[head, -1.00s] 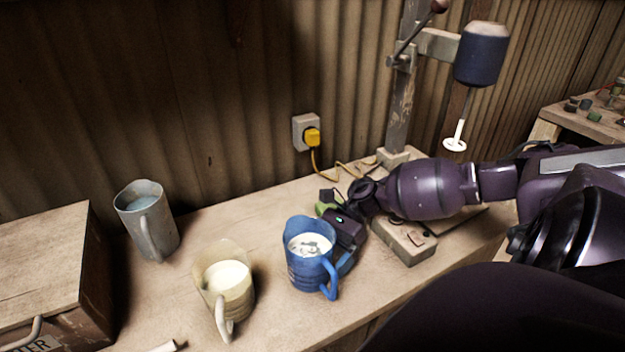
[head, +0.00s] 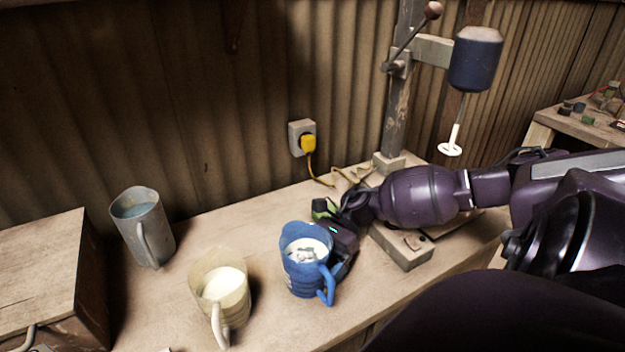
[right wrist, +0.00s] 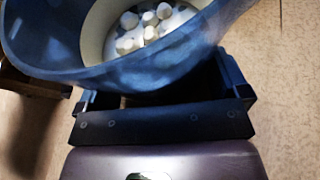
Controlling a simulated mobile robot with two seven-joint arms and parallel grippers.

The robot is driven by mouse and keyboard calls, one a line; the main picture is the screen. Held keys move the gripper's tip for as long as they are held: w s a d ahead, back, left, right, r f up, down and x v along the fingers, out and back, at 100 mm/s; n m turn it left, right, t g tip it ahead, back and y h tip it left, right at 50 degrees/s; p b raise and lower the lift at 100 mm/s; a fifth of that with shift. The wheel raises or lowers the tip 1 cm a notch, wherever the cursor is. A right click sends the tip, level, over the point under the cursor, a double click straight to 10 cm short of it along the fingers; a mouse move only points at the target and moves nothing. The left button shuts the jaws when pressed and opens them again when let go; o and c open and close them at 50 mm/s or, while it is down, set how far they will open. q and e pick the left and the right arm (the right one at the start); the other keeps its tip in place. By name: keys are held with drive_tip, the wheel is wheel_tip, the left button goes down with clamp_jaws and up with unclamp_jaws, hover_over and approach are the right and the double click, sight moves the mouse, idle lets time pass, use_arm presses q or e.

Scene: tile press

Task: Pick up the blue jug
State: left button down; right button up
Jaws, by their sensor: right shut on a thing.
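The blue jug (head: 301,278) stands upright at the middle of the bench in the head view, its handle toward the front right. Pale lumps show inside it. In the right wrist view the jug (right wrist: 150,75) fills the top of the picture, right against the jaws. My right gripper (head: 335,243) comes in from the right and is shut on the jug's far right side. In the right wrist view its dark jaws (right wrist: 165,100) are partly hidden by the jug. I cannot tell whether the jug's base touches the bench. My left gripper is not in view.
A cream jug (head: 232,302) with white contents stands just left of the blue jug, and a grey jug (head: 150,238) farther left. A press (head: 398,110) stands behind my right arm. A wooden box (head: 45,270) is at the left edge. The bench front is clear.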

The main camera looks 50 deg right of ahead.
sight(322, 245)
drive_tip(key=shift+r, duration=0.2)
drive_tip(key=shift+r+p, duration=0.3)
drive_tip(key=shift+r, duration=1.1)
use_arm(q)
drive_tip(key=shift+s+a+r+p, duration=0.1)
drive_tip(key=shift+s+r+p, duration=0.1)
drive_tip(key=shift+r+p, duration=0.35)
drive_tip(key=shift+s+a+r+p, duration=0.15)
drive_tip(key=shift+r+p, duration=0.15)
drive_tip(key=shift+p, duration=0.35)
use_arm(e)
drive_tip(key=shift+r, duration=8.4)
